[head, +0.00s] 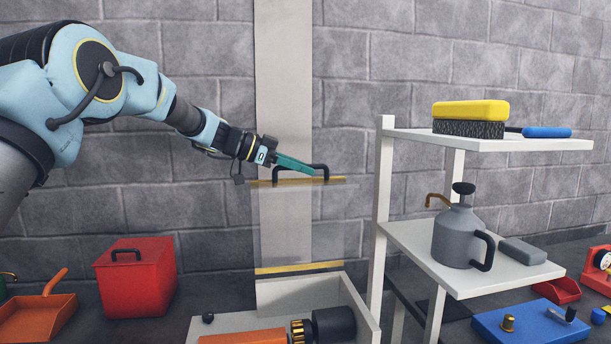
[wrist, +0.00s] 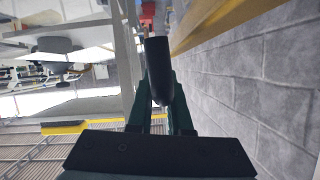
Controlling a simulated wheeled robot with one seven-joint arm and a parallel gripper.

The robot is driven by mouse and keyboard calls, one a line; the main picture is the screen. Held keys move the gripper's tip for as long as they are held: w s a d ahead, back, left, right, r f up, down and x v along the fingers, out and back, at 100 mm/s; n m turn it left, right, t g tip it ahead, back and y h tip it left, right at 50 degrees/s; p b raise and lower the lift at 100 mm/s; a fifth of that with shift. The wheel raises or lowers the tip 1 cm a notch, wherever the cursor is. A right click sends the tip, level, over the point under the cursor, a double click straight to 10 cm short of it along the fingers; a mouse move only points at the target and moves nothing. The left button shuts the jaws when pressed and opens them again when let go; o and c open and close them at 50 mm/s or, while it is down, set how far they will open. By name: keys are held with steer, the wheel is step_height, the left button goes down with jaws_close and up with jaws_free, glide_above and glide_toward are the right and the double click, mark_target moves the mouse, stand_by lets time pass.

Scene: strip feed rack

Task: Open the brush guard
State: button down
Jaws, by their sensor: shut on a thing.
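The brush guard (head: 285,225) is a clear upright panel with a yellow top bar and a black arched handle (head: 326,173). It stands in the middle of the head view, above a pale open-topped housing (head: 300,292). A yellow strip (head: 300,267) runs across the panel's lower part. My gripper (head: 310,170) reaches in from the upper left with teal fingers and is shut on the handle. In the wrist view the dark handle (wrist: 158,70) lies between the fingers (wrist: 160,108). The exact finger contact is partly hidden.
A white shelf rack (head: 383,215) stands close on the right, holding a yellow brush (head: 470,110) and a grey can (head: 458,240). A red box (head: 137,280) and orange dustpan (head: 35,318) lie left. A brick wall (head: 220,60) is behind. A brush roller (head: 300,330) sits in the housing.

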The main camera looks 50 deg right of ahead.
steer(key=shift+w+d+f+n, duration=0.15)
steer(key=shift+w+d+n, duration=0.35)
steer(key=shift+w+d, duration=0.65)
steer(key=shift+w, duration=0.3)
steer(key=c, duration=0.8)
jaws_free()
steer(key=shift+c, duration=0.2)
steer(key=b+v, duration=0.3)
steer(key=v, duration=0.8)
steer(key=shift+w+d+b, duration=0.15)
steer(key=shift+d+b, duration=0.05)
steer(key=shift+b, duration=0.1)
